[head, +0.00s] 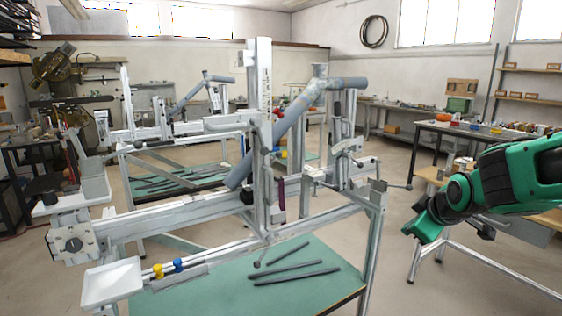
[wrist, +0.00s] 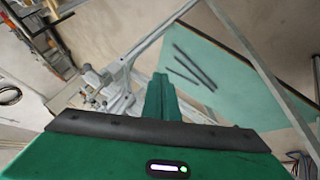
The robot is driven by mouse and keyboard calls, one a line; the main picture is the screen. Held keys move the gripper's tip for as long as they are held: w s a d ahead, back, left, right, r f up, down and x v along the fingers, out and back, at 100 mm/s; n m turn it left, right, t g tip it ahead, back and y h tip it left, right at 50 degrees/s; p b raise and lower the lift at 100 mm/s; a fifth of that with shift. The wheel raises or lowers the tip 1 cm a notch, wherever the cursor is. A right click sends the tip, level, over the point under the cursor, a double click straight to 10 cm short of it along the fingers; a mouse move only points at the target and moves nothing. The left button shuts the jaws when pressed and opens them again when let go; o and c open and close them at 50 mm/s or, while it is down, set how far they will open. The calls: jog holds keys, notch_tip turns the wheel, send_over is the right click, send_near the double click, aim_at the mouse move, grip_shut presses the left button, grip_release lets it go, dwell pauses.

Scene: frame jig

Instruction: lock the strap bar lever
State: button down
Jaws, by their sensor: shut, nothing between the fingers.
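The frame jig (head: 160,215) is a grey metal stand carrying a blue-grey tube frame (head: 290,128). Clamp parts with small levers sit on its right upright; one clamp (head: 345,150) has a short handle. A thin rod with a dark knob (head: 408,187) sticks out to the right near the end post. I cannot tell for certain which is the strap bar lever. The clamp cluster also shows in the wrist view (wrist: 98,85), left of my fingers. My green gripper (head: 415,230) is shut and empty, in the air right of the jig, apart from it. It also shows in the wrist view (wrist: 158,98).
A green lower shelf (head: 215,295) holds several dark tubes (head: 290,270). A white tray (head: 110,282) is at the jig's front left. A workbench (head: 500,262) stands behind my arm. Open floor lies between the jig and that bench. A second jig stands behind.

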jog(key=w+a+r+n+t+y, duration=0.1)
jog(key=w+a+r+n+t, duration=0.15)
jog(key=w+a, duration=0.4)
jog(key=n+t+y, duration=0.4)
jog(key=n+y, duration=0.4)
jog(key=n, duration=0.3)
send_near(277, 157)
jog(key=s, duration=0.3)
jog(key=shift+s+a+r, duration=0.1)
jog(key=shift+s+r, duration=0.15)
jog(key=shift+r, duration=0.25)
jog(key=x, duration=1)
jog(key=shift+w+d, duration=0.1)
jog(key=shift+d, duration=0.15)
